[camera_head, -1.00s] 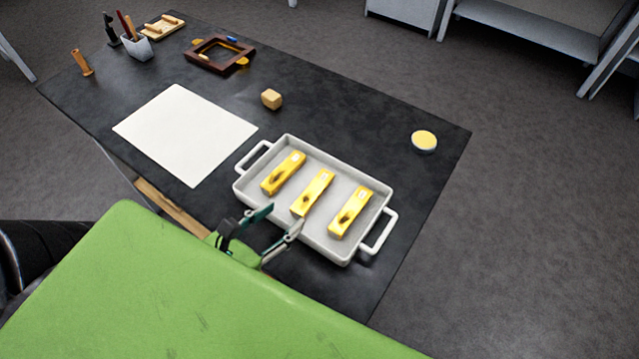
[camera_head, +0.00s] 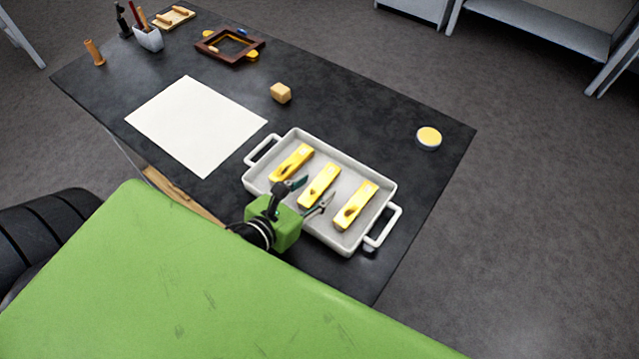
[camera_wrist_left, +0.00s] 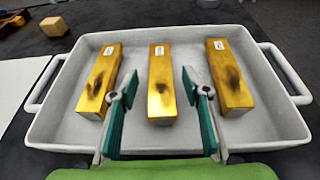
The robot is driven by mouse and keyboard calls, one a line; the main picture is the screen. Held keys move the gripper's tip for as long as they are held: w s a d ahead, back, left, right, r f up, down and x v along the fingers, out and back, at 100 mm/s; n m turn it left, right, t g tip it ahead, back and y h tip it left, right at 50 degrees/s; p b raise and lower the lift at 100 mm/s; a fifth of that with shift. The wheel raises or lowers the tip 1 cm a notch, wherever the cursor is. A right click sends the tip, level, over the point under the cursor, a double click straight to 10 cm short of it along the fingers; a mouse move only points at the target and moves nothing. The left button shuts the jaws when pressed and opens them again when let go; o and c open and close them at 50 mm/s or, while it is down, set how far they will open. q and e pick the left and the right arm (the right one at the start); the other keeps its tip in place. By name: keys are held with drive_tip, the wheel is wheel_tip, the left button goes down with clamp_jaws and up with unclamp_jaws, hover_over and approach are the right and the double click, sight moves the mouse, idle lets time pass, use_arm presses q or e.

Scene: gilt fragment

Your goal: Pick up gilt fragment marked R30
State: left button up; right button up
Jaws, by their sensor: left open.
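Three gilt fragments lie side by side in a white tray (camera_head: 352,243) with two handles; the tray also shows in the left wrist view (camera_wrist_left: 60,133). They are the left fragment (camera_head: 291,163), the middle fragment (camera_head: 318,185) and the right fragment (camera_head: 355,206). In the left wrist view, the left (camera_wrist_left: 101,80), middle (camera_wrist_left: 161,85) and right (camera_wrist_left: 229,75) fragments each bear a small white label and a dark patch. The label writing is too small to read. My left gripper (camera_head: 312,195) is open and empty over the tray's near side, its fingers (camera_wrist_left: 160,100) either side of the middle fragment's near end.
A white sheet (camera_head: 195,125) lies left of the tray on the black table. A wooden block (camera_head: 281,93), a brown frame (camera_head: 230,46), a pen cup (camera_head: 149,38) and a round yellow-topped dish (camera_head: 428,138) stand farther back. The table's right side is mostly clear.

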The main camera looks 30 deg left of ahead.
sight(320, 184)
use_arm(q)
drive_tip(key=shift+x, duration=1.75)
drive_tip(key=shift+d+r, duration=0.1)
drive_tip(key=c, duration=1.2)
drive_tip(key=shift+r, duration=0.15)
